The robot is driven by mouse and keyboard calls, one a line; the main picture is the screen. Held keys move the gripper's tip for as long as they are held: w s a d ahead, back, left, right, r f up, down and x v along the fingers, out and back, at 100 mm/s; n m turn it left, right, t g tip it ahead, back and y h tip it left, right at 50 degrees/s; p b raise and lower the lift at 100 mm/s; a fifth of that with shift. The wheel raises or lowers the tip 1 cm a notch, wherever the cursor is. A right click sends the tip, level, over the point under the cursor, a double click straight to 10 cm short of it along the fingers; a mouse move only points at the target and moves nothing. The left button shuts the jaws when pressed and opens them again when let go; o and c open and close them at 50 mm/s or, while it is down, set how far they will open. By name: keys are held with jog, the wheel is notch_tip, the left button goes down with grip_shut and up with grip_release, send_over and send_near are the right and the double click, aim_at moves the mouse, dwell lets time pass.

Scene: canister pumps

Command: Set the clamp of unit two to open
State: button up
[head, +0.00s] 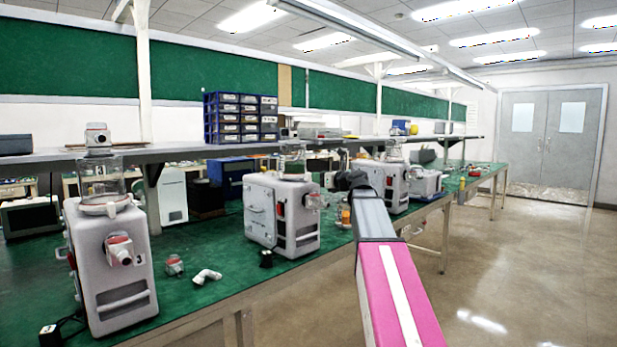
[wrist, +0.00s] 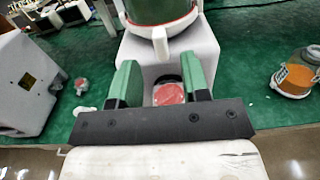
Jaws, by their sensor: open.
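Several grey-white pump units stand in a row on the green bench. The left unit (head: 112,265) appears to carry a "3". The middle unit (head: 282,215) has red parts and a clear canister on top. The far unit (head: 388,185) is partly hidden by my arm; I cannot read its number. My gripper (head: 350,181) is in front of that far unit. In the wrist view my gripper (wrist: 163,66) is open, its green fingers either side of a round red part (wrist: 169,94) on a white housing (wrist: 205,48). A red-rimmed canister (wrist: 160,14) sits above. I cannot tell whether the fingers touch anything.
A white elbow fitting (head: 207,276) and a small red-topped part (head: 174,265) lie near the bench's front edge. The floor (head: 500,270) at right is clear.

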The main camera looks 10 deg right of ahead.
aim_at(309, 175)
jog(key=x, duration=0.6)
jog(key=shift+w+a, duration=0.2)
jog(key=shift+w, duration=0.05)
grip_shut()
